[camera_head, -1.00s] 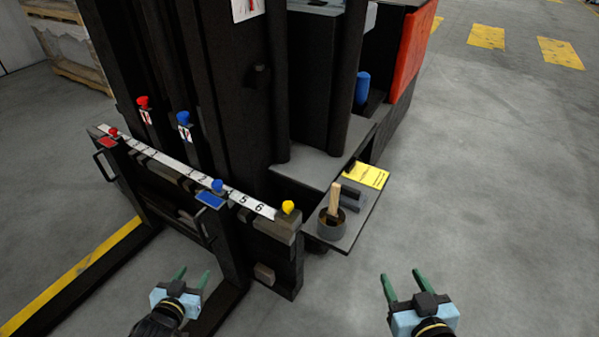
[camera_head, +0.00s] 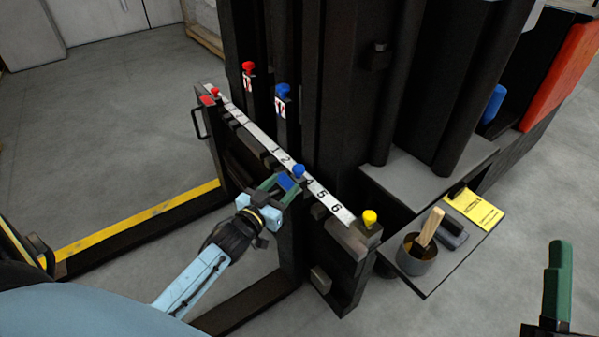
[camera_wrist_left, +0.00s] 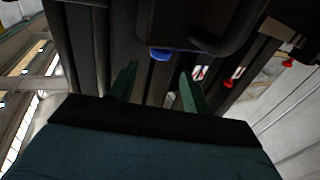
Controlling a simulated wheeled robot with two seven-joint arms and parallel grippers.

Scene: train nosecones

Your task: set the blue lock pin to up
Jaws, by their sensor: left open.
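A blue knob-topped pin (camera_head: 298,171) stands on the numbered rail, close to the 4, with a blue plate (camera_head: 286,181) at its near side. Another blue knob (camera_head: 283,90) sits higher on the mast above a small marked label. My left gripper (camera_head: 282,187) is open at the front of the rail, right by the blue plate and just below the pin. In the left wrist view a blue part (camera_wrist_left: 160,54) shows beyond and between its spread fingers (camera_wrist_left: 157,83). I cannot tell whether they touch it. My right gripper (camera_head: 557,285) shows only partly, at the lower right, away from the rail.
Red knobs (camera_head: 214,92) (camera_head: 248,66) are at the rail's left end and on the mast. A yellow knob (camera_head: 370,217) is at its right end. A side shelf (camera_head: 425,280) holds a cup (camera_head: 417,257) and a yellow card (camera_head: 474,208).

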